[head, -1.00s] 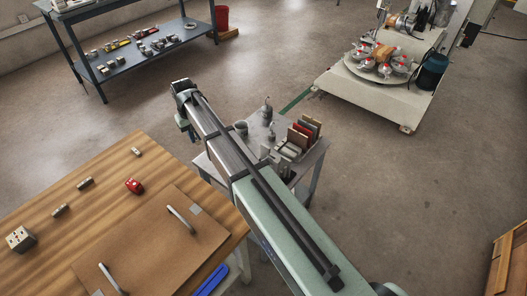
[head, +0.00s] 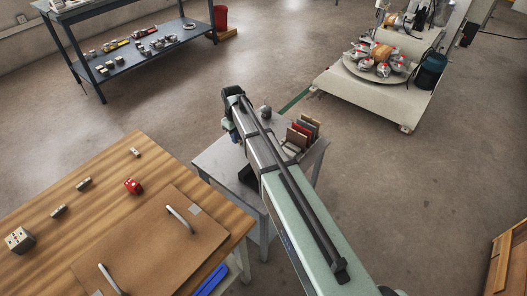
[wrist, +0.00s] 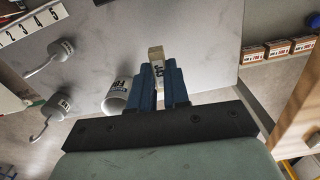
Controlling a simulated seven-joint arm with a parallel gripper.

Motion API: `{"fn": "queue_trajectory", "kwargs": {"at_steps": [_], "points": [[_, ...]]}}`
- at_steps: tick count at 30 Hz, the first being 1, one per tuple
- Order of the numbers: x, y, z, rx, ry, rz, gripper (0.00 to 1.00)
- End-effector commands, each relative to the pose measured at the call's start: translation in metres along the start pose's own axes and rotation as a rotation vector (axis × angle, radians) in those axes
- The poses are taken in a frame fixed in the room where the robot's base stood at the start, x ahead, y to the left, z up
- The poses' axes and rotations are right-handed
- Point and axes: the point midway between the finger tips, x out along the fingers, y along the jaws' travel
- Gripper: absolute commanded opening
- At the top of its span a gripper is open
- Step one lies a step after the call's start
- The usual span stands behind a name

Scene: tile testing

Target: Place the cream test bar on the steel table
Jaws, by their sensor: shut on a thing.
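The cream test bar (wrist: 156,54) shows in the wrist view between the two blue fingers of my gripper (wrist: 162,78). The fingers are shut on it, and its far end with dark lettering sticks out beyond them. The grey steel table (wrist: 205,45) lies beneath; I cannot tell whether the bar touches it. In the head view my arm reaches over the steel table (head: 215,163) and hides part of its top. The bar cannot be made out there.
On the steel table, a white labelled cup (wrist: 116,98) stands just left of my fingers. Two hooked weights (wrist: 60,50) (wrist: 57,106) lie farther left. Upright coloured plates (head: 303,132) stand at its right side. The wooden bench (head: 100,190) is at left. Some tabletop beyond the bar is clear.

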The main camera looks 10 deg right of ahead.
Motion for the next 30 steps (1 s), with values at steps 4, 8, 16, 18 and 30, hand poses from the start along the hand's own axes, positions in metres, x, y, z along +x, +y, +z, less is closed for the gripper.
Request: {"fn": "queue_trajectory", "kwargs": {"at_steps": [4,8,16,18,30], "points": [[0.0,0.001,-0.002,-0.069,0.0,0.0,0.0],[0.007,0.0,-0.002,-0.088,-0.001,0.0,0.0],[0.048,0.0,-0.001,-0.089,-0.002,-0.001,0.0],[0.057,0.0,-0.002,-0.088,-0.001,-0.001,0.0],[0.095,0.0,-0.002,-0.087,-0.001,-0.001,0.0]]}}
